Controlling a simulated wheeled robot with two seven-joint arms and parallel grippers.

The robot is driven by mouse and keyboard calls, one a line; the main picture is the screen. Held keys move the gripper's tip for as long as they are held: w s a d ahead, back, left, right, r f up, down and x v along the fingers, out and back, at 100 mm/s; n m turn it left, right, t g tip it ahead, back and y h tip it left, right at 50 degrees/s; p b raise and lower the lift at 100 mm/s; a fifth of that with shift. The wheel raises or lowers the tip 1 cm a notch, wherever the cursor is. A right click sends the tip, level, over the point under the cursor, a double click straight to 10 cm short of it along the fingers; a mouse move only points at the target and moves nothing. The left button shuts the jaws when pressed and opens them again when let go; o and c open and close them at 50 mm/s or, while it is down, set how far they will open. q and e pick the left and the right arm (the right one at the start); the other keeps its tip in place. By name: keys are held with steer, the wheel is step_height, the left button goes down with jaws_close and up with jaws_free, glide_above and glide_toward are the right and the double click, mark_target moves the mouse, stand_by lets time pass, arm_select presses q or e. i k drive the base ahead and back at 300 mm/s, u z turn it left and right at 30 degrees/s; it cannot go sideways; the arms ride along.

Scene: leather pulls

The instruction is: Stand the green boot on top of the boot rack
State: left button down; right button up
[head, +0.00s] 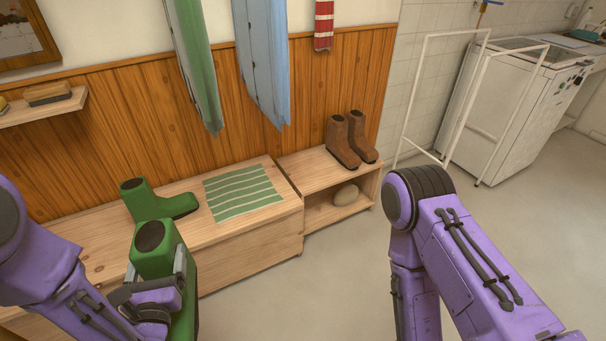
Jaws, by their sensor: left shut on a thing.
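A green boot (157,247) is held upright in my left gripper (165,284), whose fingers are shut on its shaft. It is in front of the wooden bench at the lower left; its foot is partly hidden by the gripper and cut by the frame edge. A second green boot (148,203) stands upright on the bench. The boot rack (290,163) is a low wooden unit with an open shelf, right of the bench. A pair of brown boots (349,143) stands on its top at the right. My right arm is at the right; its gripper is out of view.
The bench (235,240) carries a green striped mat (243,191). A round stone-like object (346,194) lies on the rack's lower shelf. The rack top left of the brown boots is clear.

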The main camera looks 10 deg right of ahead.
mark_target(299, 172)
steer(key=u, duration=0.15)
steer(key=k, duration=0.15)
steer(key=z, duration=1.1)
steer(key=i, duration=0.85)
steer(key=z, duration=0.7)
steer(key=i, duration=1.2)
steer(key=u, duration=0.4)
steer(key=i, duration=0.75)
steer(key=u, duration=1.2)
steer(key=i, duration=0.6)
steer(key=u, duration=0.55)
